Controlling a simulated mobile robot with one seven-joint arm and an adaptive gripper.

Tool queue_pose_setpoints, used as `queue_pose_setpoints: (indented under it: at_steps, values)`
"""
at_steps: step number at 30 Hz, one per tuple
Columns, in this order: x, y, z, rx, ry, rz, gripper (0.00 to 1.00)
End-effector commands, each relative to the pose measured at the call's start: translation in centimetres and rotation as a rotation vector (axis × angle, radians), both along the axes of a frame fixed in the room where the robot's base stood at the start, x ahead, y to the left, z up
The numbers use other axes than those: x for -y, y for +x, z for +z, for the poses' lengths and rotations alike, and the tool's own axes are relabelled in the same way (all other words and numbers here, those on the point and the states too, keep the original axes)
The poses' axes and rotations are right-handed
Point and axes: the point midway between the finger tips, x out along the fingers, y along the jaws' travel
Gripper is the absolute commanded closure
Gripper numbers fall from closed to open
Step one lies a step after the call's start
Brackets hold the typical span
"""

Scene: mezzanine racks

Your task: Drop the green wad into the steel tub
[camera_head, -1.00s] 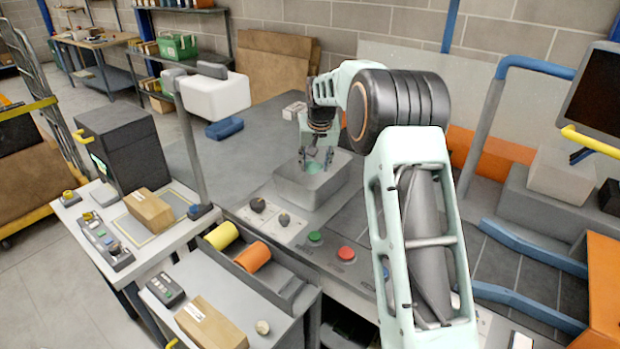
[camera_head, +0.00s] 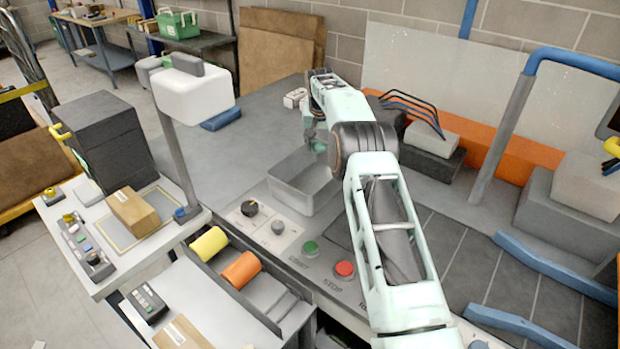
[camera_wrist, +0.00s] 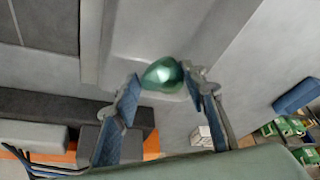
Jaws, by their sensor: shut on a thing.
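The green wad (camera_wrist: 162,75) is a shiny, rounded lump held between the two fingertips of my gripper (camera_wrist: 160,82) in the wrist view. In the head view my gripper (camera_head: 316,138) is small and partly hidden by my arm, with a bit of green (camera_head: 320,147) showing at its tip. The steel tub (camera_head: 287,198) is an open grey rectangular box on the grey bench. The wad appears at the tub's far rim in the head view; its height above the tub is hard to tell. The tub's visible inside looks empty.
Green and red buttons (camera_head: 344,270) and dark knobs (camera_head: 249,208) lie in front of the tub. A white box-shaped head on a post (camera_head: 193,92) stands to the left. Grey blocks (camera_head: 431,140) sit to the right. The bench left of the tub is clear.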

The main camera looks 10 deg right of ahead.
Motion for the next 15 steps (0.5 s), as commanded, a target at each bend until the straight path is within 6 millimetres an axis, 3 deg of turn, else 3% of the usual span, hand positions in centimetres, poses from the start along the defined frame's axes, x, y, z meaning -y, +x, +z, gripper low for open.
queue_pose_setpoints:
  at_steps: [8,15]
  values:
    - [0.0,0.0,-1.9,-0.002,0.000,0.000,0.71]
    - [0.0,0.0,-5.0,-0.001,0.000,0.001,0.71]
